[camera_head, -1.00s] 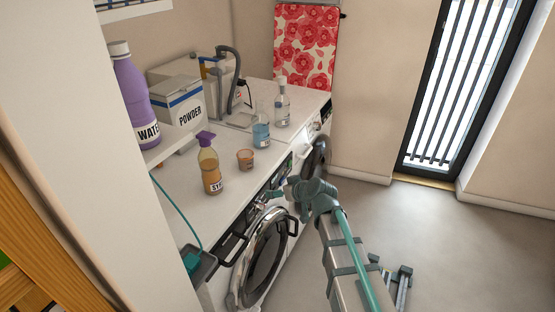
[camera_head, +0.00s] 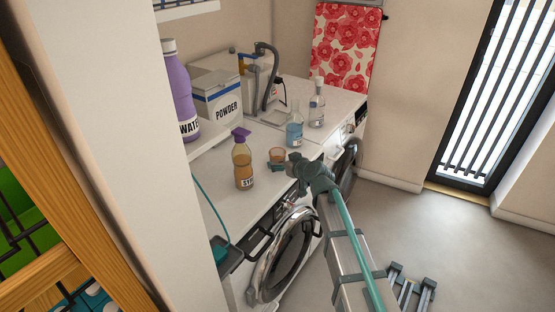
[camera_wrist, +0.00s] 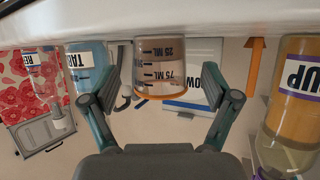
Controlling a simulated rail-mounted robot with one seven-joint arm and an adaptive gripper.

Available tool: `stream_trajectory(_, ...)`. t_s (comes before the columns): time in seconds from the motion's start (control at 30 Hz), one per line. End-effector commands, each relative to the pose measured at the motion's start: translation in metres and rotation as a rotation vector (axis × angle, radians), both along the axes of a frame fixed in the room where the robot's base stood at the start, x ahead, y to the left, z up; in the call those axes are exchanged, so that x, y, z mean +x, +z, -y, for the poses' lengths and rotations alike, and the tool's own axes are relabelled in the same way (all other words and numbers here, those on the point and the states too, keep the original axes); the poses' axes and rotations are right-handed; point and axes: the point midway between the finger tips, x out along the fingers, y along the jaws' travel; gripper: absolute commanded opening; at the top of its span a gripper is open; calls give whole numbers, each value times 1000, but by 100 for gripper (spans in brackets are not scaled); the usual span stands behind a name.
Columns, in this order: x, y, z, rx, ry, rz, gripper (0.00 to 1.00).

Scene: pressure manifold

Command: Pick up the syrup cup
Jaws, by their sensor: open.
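The syrup cup (camera_head: 277,157) is a small clear cup with an orange-brown tint, standing on the white counter. In the wrist view, which is upside down, the cup (camera_wrist: 162,65) shows ML marks and an orange rim. My gripper (camera_wrist: 161,78) is open, with one finger on each side of the cup in the picture and a visible gap on both sides. I cannot tell how deep the cup sits between the fingertips. In the head view my gripper (camera_head: 292,165) is just right of the cup, partly overlapping it.
A syrup bottle (camera_head: 243,164) with a purple top stands left of the cup. A blue-liquid bottle (camera_head: 295,132) and a clear bottle (camera_head: 317,108) stand behind it. A powder box (camera_head: 216,98) and purple bottle (camera_head: 180,95) are at the left. A washing machine (camera_head: 286,254) is below the counter.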

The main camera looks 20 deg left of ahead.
Motion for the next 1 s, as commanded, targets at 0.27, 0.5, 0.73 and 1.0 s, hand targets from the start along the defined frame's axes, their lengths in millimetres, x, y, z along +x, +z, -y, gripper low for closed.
stream_trajectory(0.27, 21, -13, -26, 0, 1, 0, 87)
stream_trajectory(0.5, 21, -15, -27, 0, 0, 0, 87)
stream_trajectory(0.73, 21, -15, -27, 0, 0, 0, 50)
stream_trajectory(1.0, 21, -15, -27, 0, 0, 0, 20)
